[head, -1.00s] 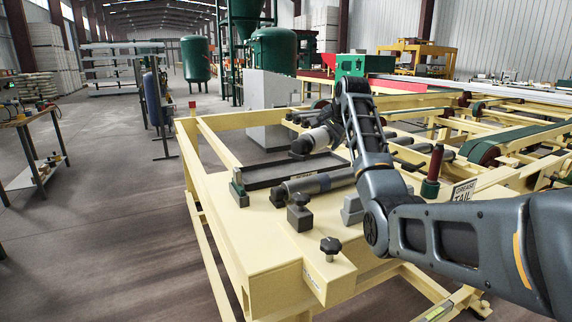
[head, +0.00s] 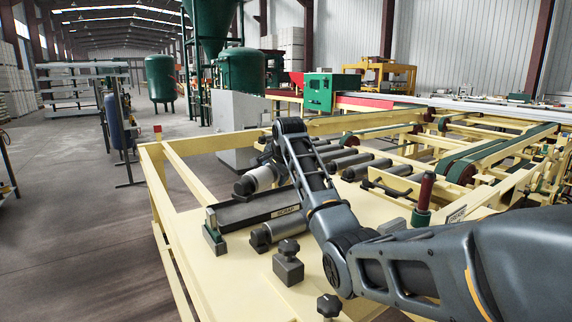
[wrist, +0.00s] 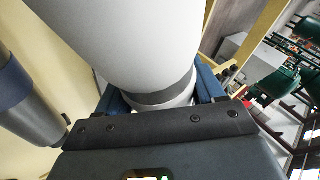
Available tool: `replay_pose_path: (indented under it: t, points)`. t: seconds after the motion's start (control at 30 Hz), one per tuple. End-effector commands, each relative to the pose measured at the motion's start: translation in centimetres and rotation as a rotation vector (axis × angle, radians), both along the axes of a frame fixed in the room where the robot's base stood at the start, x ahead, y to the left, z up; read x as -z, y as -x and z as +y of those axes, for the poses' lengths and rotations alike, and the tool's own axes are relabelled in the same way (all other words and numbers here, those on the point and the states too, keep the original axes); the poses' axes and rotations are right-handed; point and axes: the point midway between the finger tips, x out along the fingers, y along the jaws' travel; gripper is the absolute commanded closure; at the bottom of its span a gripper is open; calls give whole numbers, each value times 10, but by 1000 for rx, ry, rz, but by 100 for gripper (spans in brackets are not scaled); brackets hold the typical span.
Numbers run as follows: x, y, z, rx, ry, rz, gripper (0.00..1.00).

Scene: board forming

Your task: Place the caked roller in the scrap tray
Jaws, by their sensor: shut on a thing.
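The caked roller (head: 260,178) is a pale grey cylinder with a darker end. In the head view it shows just past the far side of the scrap tray; I cannot tell whether it is over the tray or touches anything. The scrap tray (head: 284,212) is long, low and dark with a pale label, on the cream frame. My gripper (wrist: 160,92) is shut on the caked roller, which fills the space between its blue fingers in the wrist view (wrist: 125,40). In the head view my arm mostly hides the gripper.
Another grey roller (head: 284,228) lies on the near side of the tray. A black-knobbed block (head: 288,262) and a red-handled post (head: 425,190) stand on the frame. Several rollers (head: 365,168) lie behind my arm.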

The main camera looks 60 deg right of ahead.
Motion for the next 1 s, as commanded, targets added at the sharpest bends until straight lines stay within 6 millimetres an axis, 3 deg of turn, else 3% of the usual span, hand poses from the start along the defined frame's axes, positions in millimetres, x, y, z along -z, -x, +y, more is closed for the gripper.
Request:
replay_pose_path:
  t: [0.33, 0.53, 0.8, 1.0]
  points:
    - [22, -31, 32, 0, 6, -3, 100]
    - [31, -33, 34, 0, 6, -3, 100]
    - [61, -33, 34, 0, 6, -3, 100]
    - [65, -33, 34, -1, 6, -5, 100]
